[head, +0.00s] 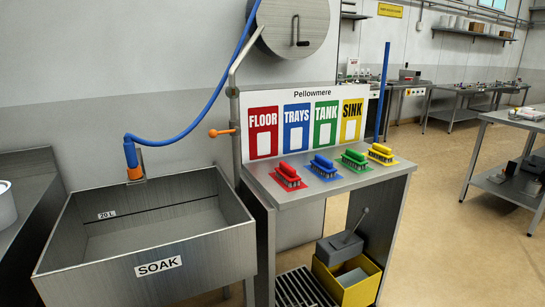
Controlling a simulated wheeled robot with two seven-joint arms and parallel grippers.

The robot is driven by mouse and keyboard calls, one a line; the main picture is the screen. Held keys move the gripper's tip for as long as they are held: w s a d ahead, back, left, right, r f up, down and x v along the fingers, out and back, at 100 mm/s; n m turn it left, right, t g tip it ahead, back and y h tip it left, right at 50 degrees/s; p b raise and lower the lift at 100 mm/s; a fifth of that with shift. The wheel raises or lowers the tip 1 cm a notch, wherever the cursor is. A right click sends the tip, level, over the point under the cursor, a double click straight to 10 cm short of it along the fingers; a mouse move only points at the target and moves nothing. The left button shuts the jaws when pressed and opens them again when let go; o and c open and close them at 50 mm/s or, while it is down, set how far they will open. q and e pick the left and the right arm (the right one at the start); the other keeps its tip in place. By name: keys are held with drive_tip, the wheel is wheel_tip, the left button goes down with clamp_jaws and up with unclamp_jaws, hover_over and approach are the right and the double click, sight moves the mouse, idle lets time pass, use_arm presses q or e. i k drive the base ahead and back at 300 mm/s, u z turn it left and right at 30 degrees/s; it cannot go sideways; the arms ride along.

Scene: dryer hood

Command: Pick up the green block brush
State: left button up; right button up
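The green block brush (354,157) sits on a steel bench (300,195), on a green patch. It stands between the blue brush (322,163) and the yellow brush (381,150), with the red brush (288,172) at the left end of the row. Behind the row is a white board with coloured panels; the green one reads TANK (326,124). Neither of my grippers shows in the head view.
A deep steel sink (150,235) marked SOAK stands left of the bench, with a blue hose (190,140) above. A blue pole (383,90) rises behind the bench's right end. A yellow bin (350,283) sits underneath.

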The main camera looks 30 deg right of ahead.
sight(352, 158)
drive_tip(key=z, duration=2.5)
drive_tip(key=i, duration=1.25)
